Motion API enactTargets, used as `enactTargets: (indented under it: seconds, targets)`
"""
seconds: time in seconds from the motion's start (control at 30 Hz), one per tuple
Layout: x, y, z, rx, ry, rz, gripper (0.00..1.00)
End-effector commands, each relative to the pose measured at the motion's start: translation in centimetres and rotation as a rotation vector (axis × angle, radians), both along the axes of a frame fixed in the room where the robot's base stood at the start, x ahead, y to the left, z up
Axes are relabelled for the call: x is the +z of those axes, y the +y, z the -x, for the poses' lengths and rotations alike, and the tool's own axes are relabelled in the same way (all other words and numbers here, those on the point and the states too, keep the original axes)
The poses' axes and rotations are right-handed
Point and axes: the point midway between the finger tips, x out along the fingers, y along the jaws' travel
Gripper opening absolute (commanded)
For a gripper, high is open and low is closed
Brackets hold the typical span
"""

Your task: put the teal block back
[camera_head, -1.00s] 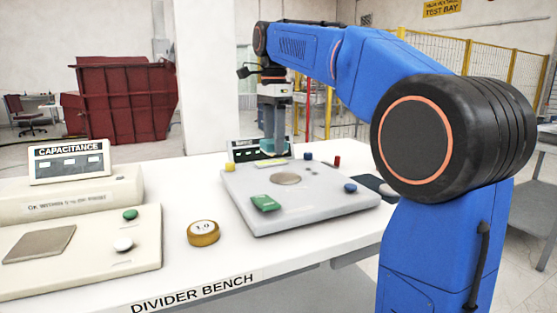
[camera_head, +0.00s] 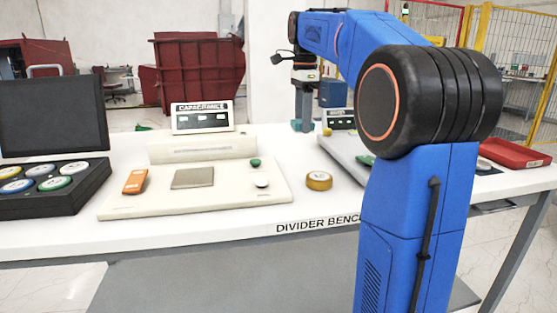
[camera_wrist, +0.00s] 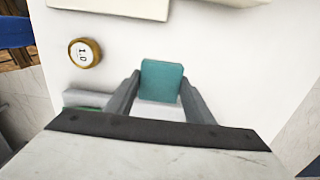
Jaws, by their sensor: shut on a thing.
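The teal block (camera_wrist: 161,80) is held between the two fingers of my gripper (camera_wrist: 160,95) in the wrist view, with white bench top (camera_wrist: 235,60) around it. In the head view my gripper (camera_head: 303,120) points down near the back of the bench, between the cream capacitance unit and the grey plate. Teal shows at its fingertips there (camera_head: 303,126). Whether the block touches the bench or hangs above it, I cannot tell.
A yellow-rimmed 1.0 disc (camera_head: 319,180) lies in front. The grey plate (camera_head: 345,153) is partly behind my arm. A black tray (camera_head: 85,198) of coloured discs stands left, a red tray (camera_head: 512,153) right.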

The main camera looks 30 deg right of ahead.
Motion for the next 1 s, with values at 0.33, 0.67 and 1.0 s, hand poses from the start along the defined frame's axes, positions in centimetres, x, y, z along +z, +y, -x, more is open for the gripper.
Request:
enactTargets:
  seconds: [0.33, 0.67, 1.0]
  targets:
    - [-4.9, 0.0, 0.1, 0.0, 0.002, -0.001, 0.2]
    - [-7.8, 0.0, 0.1, 0.0, 0.003, -0.001, 0.2]
    - [-9.3, 0.0, 0.0, 0.0, 0.0, 0.0, 0.2]
